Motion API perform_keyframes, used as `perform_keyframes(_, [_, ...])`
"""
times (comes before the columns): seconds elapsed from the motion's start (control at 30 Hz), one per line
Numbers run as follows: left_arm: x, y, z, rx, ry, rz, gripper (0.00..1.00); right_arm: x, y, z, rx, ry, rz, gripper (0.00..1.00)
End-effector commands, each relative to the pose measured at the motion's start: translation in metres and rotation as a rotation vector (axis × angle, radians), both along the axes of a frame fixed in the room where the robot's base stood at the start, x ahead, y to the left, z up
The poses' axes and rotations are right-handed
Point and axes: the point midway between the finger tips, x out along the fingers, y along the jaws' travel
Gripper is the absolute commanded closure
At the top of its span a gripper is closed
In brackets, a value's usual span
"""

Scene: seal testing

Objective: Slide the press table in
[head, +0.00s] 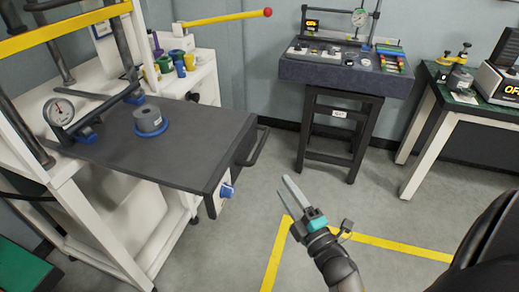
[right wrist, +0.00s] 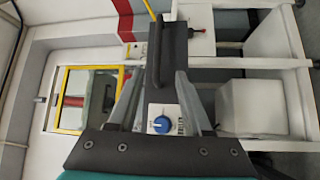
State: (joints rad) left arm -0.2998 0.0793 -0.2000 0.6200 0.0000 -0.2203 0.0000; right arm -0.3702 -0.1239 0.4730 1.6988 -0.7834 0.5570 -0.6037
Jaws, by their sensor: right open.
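The press table (head: 185,160) is a dark grey slab that sticks out from the white press frame on the left in the head view. A grey cylindrical part (head: 149,120) sits on a blue ring on it. A dark bar handle (head: 257,148) is on its front edge, with a blue knob (head: 227,190) below. My right gripper (head: 287,186) is open and empty, apart from the table, to the right of its front edge. In the right wrist view, the dark table front (right wrist: 170,50) and the blue knob (right wrist: 161,124) appear between the open fingers. My left gripper is not in view.
A pressure gauge (head: 60,112) stands at the table's left side. Coloured cups (head: 165,64) and a red-tipped lever (head: 267,12) are behind. A dark test stand (head: 340,80) and a green-topped bench (head: 455,101) stand at the back. Yellow-taped floor (head: 390,246) is clear.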

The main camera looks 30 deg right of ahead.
Motion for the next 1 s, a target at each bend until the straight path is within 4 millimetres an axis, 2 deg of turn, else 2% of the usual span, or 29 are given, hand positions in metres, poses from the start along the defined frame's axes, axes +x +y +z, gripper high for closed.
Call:
perform_keyframes(0.27, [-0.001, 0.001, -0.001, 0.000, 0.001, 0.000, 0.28, 0.016, -0.002, 0.007, -0.016, -0.011, 0.001, 0.50])
perform_keyframes(1.0, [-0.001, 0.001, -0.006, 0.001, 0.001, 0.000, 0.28, 0.100, -0.009, 0.017, -0.013, -0.008, 0.002, 0.50])
